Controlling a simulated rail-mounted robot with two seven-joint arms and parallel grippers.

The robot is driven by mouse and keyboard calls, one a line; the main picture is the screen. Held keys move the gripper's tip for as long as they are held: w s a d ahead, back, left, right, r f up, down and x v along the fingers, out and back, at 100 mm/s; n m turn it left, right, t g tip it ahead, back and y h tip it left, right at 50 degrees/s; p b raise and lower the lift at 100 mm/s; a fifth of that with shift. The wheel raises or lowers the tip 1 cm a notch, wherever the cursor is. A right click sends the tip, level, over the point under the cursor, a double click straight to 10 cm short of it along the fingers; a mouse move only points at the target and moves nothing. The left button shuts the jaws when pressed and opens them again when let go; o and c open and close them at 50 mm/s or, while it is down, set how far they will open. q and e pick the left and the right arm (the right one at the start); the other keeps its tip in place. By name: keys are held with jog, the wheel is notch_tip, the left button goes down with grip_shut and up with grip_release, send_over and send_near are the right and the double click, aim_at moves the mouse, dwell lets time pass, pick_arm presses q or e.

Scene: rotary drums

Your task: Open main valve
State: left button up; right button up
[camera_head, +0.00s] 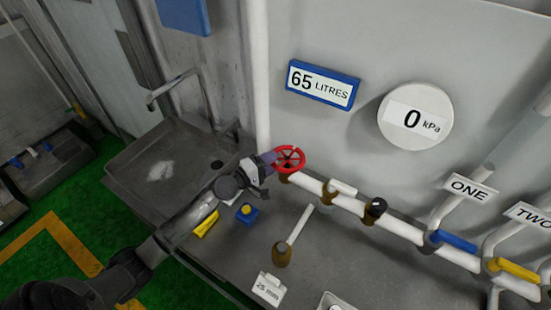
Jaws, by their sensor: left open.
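The main valve appears to be the red handwheel (289,159) on the white pipe, near the middle of the head view. My left gripper (266,165) is at the left side of the wheel, its jaws open and close to the rim. I cannot tell whether it touches the rim. My left arm comes in from the lower left. The gauge (415,117) above right reads 0 kPa. A blue-framed display (323,84) reads 65 LITRES. My right gripper is not in view.
Right along the pipe are a black knob (376,207), a blue lever (457,242) and a yellow lever (518,270). A blue box with a yellow button (246,212), a yellow object (206,224) and a white-handled tool (299,226) lie on the bench. A sink (125,180) is left.

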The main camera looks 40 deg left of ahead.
pick_arm(q)
jog(key=shift+x, duration=1.05)
